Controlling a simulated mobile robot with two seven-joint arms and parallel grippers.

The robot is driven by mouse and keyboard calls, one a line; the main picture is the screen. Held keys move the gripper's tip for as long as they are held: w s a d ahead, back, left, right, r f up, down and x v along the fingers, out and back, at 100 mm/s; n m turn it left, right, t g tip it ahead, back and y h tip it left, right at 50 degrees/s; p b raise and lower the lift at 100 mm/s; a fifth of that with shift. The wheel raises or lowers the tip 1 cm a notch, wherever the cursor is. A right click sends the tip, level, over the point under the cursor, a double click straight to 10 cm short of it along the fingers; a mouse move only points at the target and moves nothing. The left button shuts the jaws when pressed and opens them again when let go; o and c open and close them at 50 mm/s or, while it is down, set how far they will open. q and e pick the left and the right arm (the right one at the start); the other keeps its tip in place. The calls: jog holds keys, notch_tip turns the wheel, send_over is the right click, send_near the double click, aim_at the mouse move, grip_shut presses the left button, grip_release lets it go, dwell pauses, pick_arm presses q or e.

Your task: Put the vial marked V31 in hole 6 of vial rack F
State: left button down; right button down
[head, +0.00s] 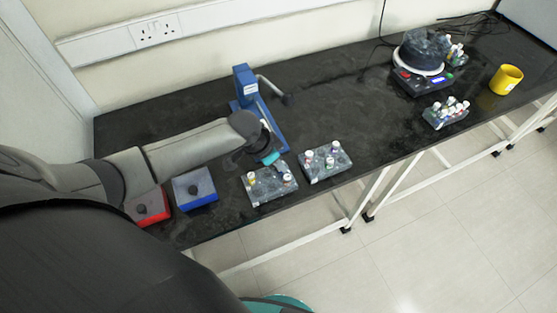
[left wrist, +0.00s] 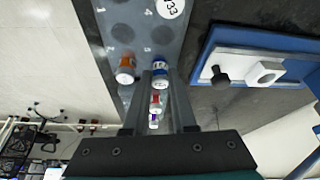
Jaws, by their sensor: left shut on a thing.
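My left gripper (head: 268,157) is over the back edge of the nearer grey vial rack (head: 262,197) in the head view. In the left wrist view its two fingers (left wrist: 160,82) are shut on a white-capped vial with a blue band (left wrist: 160,67). I cannot read its mark. A grey rack with dark round holes (left wrist: 128,30) lies beyond the fingertips; I cannot tell whether the held vial is in a hole. A white cap ending in "33" (left wrist: 171,8) is at the top edge. My right gripper is out of view.
A second grey rack with several vials (head: 325,172) stands to the right. A blue stand (head: 245,90) is behind the gripper. A scale (head: 420,83), another rack (head: 446,121) and a yellow mug (head: 505,80) stand far right.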

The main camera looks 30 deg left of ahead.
pick_arm(q)
jog(key=shift+c, duration=2)
grip_release()
jog(key=shift+f, duration=0.1)
jog(key=shift+o, duration=0.3)
jog(key=shift+s, duration=0.1)
jog(key=shift+r+p, duration=3.1)
jog(key=shift+p, duration=0.25)
